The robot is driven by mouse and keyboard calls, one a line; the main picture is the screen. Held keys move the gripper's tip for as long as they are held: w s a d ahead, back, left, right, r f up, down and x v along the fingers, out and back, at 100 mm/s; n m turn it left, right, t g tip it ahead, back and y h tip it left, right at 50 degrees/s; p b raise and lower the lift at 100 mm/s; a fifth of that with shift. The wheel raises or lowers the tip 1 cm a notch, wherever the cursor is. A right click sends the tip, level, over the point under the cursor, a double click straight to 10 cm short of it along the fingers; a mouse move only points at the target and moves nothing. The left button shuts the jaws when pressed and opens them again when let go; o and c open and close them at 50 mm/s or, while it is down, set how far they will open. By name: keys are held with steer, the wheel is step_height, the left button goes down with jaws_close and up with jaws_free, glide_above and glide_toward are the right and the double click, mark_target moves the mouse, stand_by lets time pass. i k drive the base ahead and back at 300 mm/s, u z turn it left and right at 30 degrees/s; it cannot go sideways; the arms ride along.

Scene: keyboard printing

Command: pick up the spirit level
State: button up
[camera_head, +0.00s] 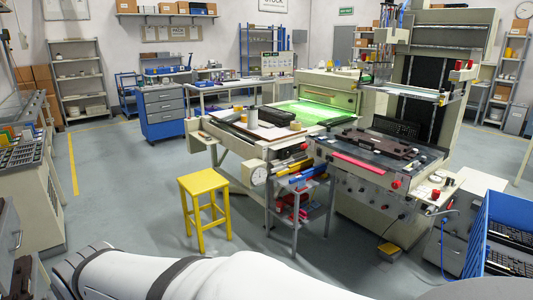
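I cannot make out the spirit level for certain. Several long yellow and blue items lie on top of a small grey cart (296,226) in the middle; one, a yellow bar (294,168), has a level-like shape, but it is too small to tell. A white arm link of mine crosses the bottom of the view. My gripper is not in view, so its state does not show.
A yellow stool (203,213) stands left of the cart. A large printing machine (375,192) stands right of it. A blue crate (513,232) with keyboards is at the right edge. Grey floor (122,212) is open on the left.

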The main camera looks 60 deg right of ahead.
mark_target(410, 168)
steer(key=z, duration=2.85)
steer(key=i, duration=3.5)
steer(key=z, duration=0.3)
